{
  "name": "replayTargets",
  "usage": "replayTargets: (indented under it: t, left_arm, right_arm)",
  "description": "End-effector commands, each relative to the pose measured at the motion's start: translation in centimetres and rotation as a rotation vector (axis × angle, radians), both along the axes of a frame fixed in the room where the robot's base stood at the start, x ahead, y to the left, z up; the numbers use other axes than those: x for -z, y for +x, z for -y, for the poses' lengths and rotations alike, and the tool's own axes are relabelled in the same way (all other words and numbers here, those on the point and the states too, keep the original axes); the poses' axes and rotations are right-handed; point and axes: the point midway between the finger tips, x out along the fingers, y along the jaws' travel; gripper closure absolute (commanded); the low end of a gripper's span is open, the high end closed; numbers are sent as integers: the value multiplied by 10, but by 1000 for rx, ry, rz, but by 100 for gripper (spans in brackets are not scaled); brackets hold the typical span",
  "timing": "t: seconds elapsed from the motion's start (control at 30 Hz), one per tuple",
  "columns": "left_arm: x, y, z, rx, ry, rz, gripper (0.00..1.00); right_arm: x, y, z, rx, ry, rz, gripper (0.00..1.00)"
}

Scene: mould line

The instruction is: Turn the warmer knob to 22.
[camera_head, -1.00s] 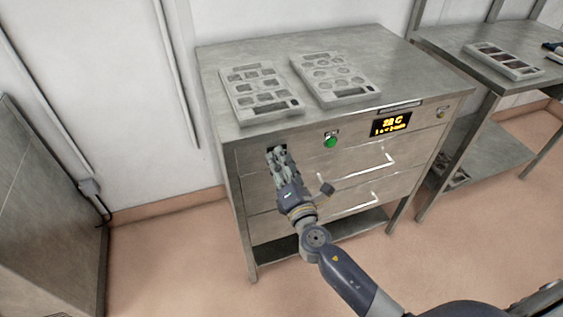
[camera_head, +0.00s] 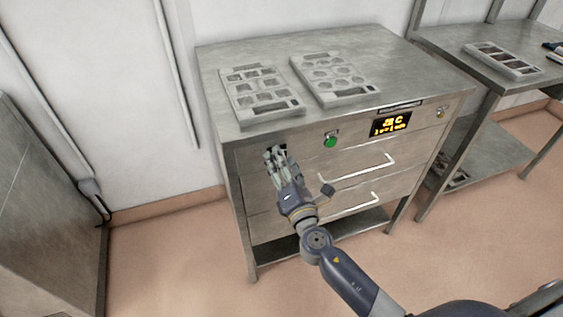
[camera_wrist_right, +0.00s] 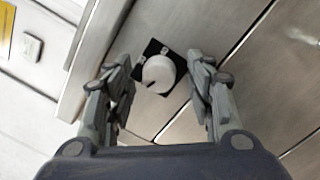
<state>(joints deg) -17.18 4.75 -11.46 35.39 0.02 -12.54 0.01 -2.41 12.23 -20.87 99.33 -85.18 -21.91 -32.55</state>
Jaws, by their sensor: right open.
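The warmer knob (camera_wrist_right: 158,74) is a round pale knob with a dark pointer mark, on a black square plate on the warmer's front, in the right wrist view. My right gripper (camera_wrist_right: 160,80) is open, with one finger on each side of the knob and visible gaps between. In the head view my right gripper (camera_head: 275,156) is at the upper left of the warmer's front and hides the knob. The warmer's display (camera_head: 390,124) shows yellow digits and a C; I cannot read the number surely. My left gripper is not in view.
The steel warmer (camera_head: 410,75) carries two grey moulds, the left one (camera_head: 238,93) and the right one (camera_head: 350,93). A green button (camera_head: 330,142) and drawer handles (camera_head: 358,170) are on its front. Another steel table (camera_head: 520,90) stands at the right.

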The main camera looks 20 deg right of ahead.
Motion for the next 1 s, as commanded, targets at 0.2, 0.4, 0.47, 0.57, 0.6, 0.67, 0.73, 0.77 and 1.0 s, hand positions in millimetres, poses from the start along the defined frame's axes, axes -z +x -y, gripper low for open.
replayTargets:
  t: [0.2,0.4,0.47,0.57,0.6,0.67,0.73,0.77,1.0]
  left_arm:
    - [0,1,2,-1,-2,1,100]
    - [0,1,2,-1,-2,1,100]
    - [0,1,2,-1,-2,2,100]
    - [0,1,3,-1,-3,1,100]
    - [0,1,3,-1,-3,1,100]
    - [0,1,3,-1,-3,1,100]
    - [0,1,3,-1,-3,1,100]
    - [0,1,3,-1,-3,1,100]
    - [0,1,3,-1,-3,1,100]
  right_arm:
    - [4,-35,0,-2,-1,-4,51]
    - [8,-76,0,-3,-3,-5,51]
    - [9,-87,0,-3,-3,-5,51]
    - [9,-101,0,-2,-3,-3,51]
    - [10,-106,1,-1,-3,-3,51]
    - [10,-111,1,-1,-1,-2,51]
    - [9,-114,0,-2,-1,-1,51]
    - [10,-115,0,-2,-1,-1,51]
    - [10,-116,0,-1,-1,-1,51]
